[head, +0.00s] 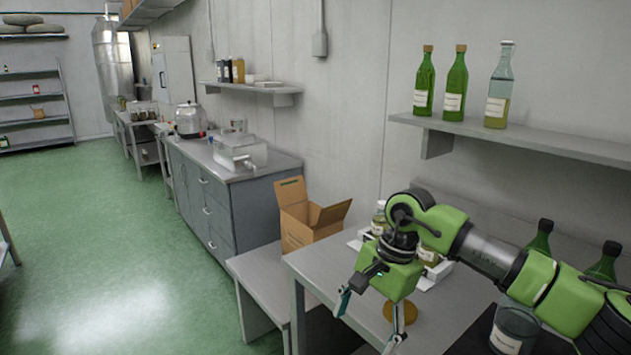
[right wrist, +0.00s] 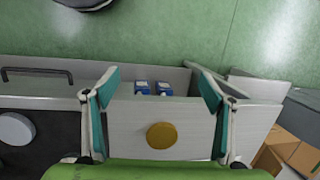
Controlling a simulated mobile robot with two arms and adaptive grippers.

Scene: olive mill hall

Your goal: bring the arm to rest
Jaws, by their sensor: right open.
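My right arm reaches in from the right in the head view. Its gripper (head: 369,322) is open and empty over the grey worktable (head: 310,268). In the right wrist view the two fingers of the gripper (right wrist: 158,82) stand wide apart with nothing between them. A round amber-gold piece (right wrist: 162,135) lies on the table, apart from the fingers; it also shows beside the gripper in the head view (head: 405,313). My left gripper is not in view.
An open cardboard box (head: 298,228) stands left of the table. Labelled jars (head: 380,217) stand behind my gripper, partly hidden. Green bottles (head: 541,238) stand behind my arm. A wall shelf (head: 520,138) with bottles (head: 455,85) is above. The green floor (head: 100,240) at left is clear.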

